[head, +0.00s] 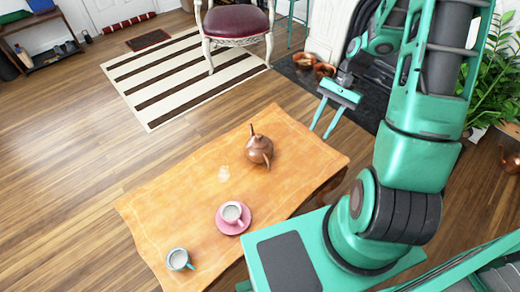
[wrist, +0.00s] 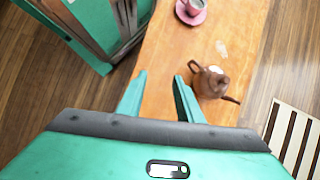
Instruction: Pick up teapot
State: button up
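A brown teapot (head: 259,150) with a handle and spout stands on the wooden table (head: 180,205), near its far right end. In the wrist view the teapot (wrist: 212,82) is just right of my gripper's right finger in the picture, below the camera. My gripper (head: 322,121) hangs in the air right of the teapot in the head view, fingers apart and pointing down. In the wrist view its two fingers (wrist: 158,95) are spread with only bare tabletop showing between them. It holds nothing.
A pink cup on a pink saucer (head: 245,225) and a grey-blue cup (head: 178,259) stand on the near part of the table. A chair (head: 236,24) and a striped rug (head: 150,98) are behind. A plant (head: 495,80) and copper pots (head: 325,70) are at the right.

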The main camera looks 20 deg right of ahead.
jog(key=w+a+f+m+y, duration=0.2)
jog(key=a+f+m+y, duration=0.15)
jog(key=f, duration=0.75)
jog(key=m+t+y, duration=0.2)
jog(key=m+y, duration=0.1)
jog(key=y, duration=0.2)
send_near(263, 156)
jog(key=s+f, duration=0.1)
jog(key=s+a+f, duration=0.1)
jog(key=s, duration=0.1)
jog(key=s+f, duration=0.1)
jog(key=s, duration=0.1)
jog(key=shift+s+a+f, duration=0.1)
jog(key=shift+a+f, duration=0.1)
jog(key=shift+a, duration=0.2)
jog(key=shift+a+f+m, duration=0.25)
jog(key=shift+a, duration=0.2)
jog(key=x, duration=0.5)
jog(key=shift+d, duration=0.1)
jog(key=shift+w+x, duration=0.2)
jog(key=shift+x, duration=1.15)
jog(key=shift+w+x, duration=0.15)
jog(key=shift+x, duration=1.15)
grip_shut()
jog(key=shift+w, duration=0.1)
